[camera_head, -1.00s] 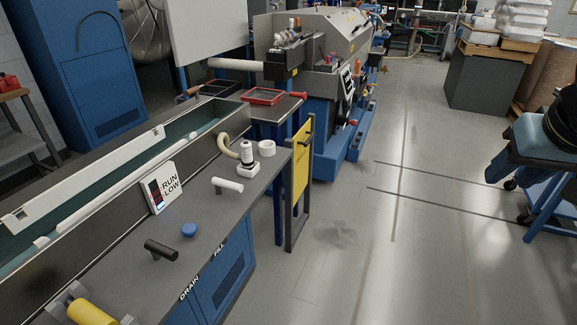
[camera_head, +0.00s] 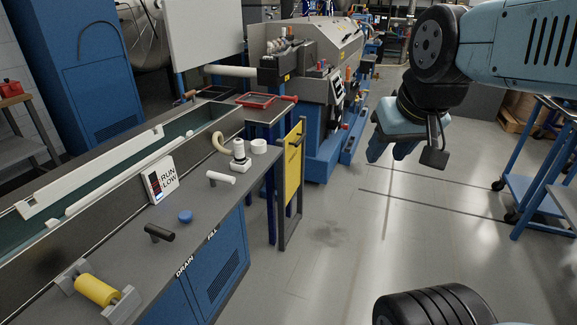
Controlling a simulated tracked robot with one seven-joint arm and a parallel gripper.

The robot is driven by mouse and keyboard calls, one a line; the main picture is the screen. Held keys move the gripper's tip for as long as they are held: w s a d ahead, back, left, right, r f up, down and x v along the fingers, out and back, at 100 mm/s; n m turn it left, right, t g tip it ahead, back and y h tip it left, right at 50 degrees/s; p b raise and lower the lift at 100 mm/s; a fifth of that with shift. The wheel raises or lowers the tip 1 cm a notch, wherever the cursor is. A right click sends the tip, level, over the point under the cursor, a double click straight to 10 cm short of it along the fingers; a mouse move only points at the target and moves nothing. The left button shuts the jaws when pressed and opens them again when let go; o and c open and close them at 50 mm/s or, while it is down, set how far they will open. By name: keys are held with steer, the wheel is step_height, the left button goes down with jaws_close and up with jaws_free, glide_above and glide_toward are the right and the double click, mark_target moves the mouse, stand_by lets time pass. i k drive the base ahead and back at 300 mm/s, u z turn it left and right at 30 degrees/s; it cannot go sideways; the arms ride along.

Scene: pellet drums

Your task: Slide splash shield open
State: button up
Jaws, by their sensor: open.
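A yellow panel (camera_head: 293,165) stands upright in a dark frame at the end of the grey bench and looks like the splash shield. A dark handle shows near its top edge. I cannot tell from here how far along its frame it sits. My gripper (camera_head: 388,152) hangs in the air to the right of the panel, over the floor, pointing down. It is open and empty, apart from the panel, with clear space between them.
The grey bench (camera_head: 205,215) on the left carries a RUN/SLOW sign (camera_head: 160,180), a white valve (camera_head: 240,157), a blue knob (camera_head: 185,216) and a yellow roller (camera_head: 97,290). A blue machine (camera_head: 322,150) stands behind the panel. A blue cart (camera_head: 545,185) is at right. Floor between is clear.

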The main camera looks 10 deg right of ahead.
mark_target(293, 139)
steer(key=k, duration=0.6)
steer(key=z, duration=0.6)
steer(key=i, duration=1.5)
steer(key=u, duration=0.25)
